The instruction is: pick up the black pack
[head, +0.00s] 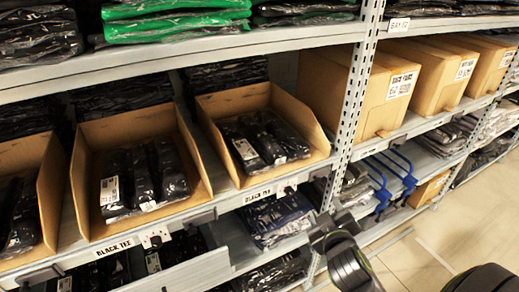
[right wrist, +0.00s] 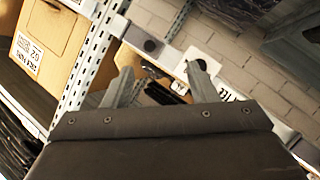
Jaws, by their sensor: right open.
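Black packs in clear wrap with white labels lie in an open cardboard bin (head: 88,205) on the middle shelf; one is this black pack (head: 172,172). More black packs (head: 265,138) lie in the bin to its right (head: 308,112). Which single pack is meant cannot be told. My right gripper (head: 330,230) is in front of the shelving, below and right of these bins, apart from them. In the right wrist view its two fingers (right wrist: 160,88) are spread with nothing held. Dark items show beyond them, partly hidden. My left gripper is not in view.
Shelf edges carry "BLACK TEE" labels (head: 114,247). A perforated metal upright (head: 355,90) stands right of the bins. Closed cardboard boxes (head: 425,70) fill the shelf beyond it. Green packs (head: 175,24) lie on the shelf above. Open floor (head: 425,255) is at the right.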

